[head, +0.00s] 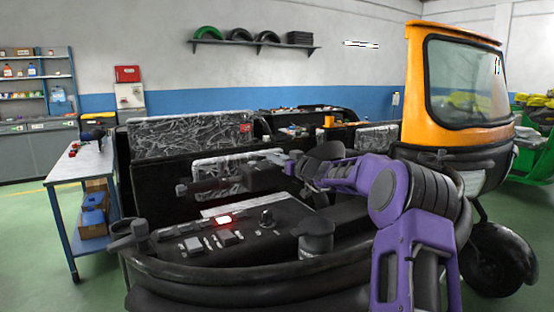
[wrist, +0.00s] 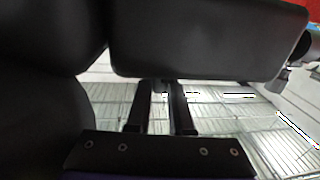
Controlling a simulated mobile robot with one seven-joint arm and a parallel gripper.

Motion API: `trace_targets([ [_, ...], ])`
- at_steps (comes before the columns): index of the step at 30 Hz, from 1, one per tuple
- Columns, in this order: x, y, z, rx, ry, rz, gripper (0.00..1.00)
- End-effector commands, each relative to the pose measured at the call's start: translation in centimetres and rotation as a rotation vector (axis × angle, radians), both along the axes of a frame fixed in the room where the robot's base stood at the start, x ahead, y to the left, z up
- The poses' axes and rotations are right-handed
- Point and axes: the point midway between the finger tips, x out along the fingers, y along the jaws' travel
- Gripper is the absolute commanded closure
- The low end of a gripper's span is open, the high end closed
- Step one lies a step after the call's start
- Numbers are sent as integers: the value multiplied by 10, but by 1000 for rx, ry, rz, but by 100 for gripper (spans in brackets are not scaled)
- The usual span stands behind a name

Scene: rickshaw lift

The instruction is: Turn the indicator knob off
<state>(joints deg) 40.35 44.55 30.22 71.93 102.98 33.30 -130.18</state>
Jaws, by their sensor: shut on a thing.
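In the head view, a dark handlebar-like part (head: 225,183) with a housing spans the area above the dashboard. My gripper (head: 280,158) reaches its right end from the right. In the wrist view, my gripper's two dark fingers (wrist: 161,95) point up at a large black housing (wrist: 205,45). A small dark stub, seemingly the indicator knob (wrist: 161,84), sits at the housing's lower edge between the fingertips. The fingers are closed on it; its turned position cannot be told. A red indicator light (head: 222,220) glows on the dashboard (head: 185,262).
The dashboard also has a round knob (head: 267,217) and several dark switches (head: 195,243). A dark post (head: 316,238) stands at its right. The orange rickshaw cab (head: 415,85) rises at right. A workbench (head: 75,168) stands at left, with open green floor around it.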

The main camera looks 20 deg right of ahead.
Motion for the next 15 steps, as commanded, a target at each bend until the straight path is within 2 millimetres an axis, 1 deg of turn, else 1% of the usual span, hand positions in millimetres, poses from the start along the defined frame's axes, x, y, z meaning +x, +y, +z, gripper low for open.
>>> trace_targets([
  [6,-1,2,-1,-1,2,-66,100],
  [15,0,1,0,-1,0,-104,100],
])
